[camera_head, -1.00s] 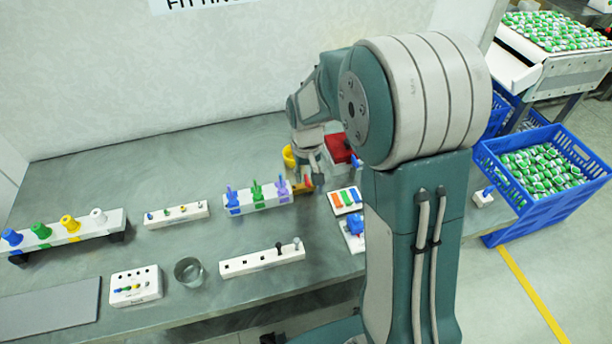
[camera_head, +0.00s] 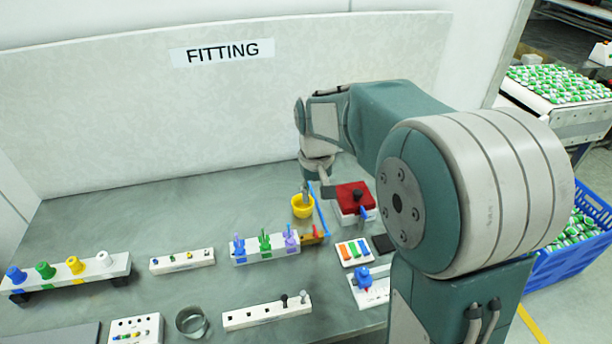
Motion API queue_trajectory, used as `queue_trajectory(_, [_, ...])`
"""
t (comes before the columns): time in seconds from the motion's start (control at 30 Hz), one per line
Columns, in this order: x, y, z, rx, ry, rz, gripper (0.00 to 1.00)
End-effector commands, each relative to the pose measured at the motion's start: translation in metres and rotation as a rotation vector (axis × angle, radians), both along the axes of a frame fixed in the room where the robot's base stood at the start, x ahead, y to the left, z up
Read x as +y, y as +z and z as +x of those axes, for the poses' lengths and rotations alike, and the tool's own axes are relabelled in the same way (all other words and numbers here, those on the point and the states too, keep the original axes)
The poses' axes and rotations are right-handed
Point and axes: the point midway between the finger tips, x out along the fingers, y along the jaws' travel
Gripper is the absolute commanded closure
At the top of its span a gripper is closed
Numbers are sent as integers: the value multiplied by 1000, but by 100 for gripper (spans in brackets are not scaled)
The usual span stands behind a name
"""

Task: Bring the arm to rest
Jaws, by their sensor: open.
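My gripper (camera_head: 308,190) is at the end of my arm, over the back middle of the grey bench (camera_head: 110,215). It points down at the yellow cup (camera_head: 301,207), and its fingers are small and partly hidden by the wrist. I cannot tell whether it touches the cup. A thin blue stick (camera_head: 318,210) slants just right of the gripper. A red-topped box (camera_head: 352,197) with a black knob stands further right, close to my arm.
A white rack with blue, green and purple pieces (camera_head: 264,245) stands in front of the gripper. Rails with coloured pegs (camera_head: 66,275) and a grey ring-shaped cup (camera_head: 192,322) stand to the left. The back wall (camera_head: 130,120) rises close behind.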

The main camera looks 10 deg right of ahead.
Motion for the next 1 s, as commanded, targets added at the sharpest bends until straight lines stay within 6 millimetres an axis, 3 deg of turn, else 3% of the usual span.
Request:
queue_trajectory(0.17, [0, 2, -2, -5, 0, 0, 57])
queue_trajectory(0.27, [0, 14, -13, -35, -1, 1, 57])
queue_trajectory(0.63, [-1, 70, -99, -231, -8, 2, 57])
queue_trajectory(1.0, [-1, 82, -185, -425, -13, 4, 57])
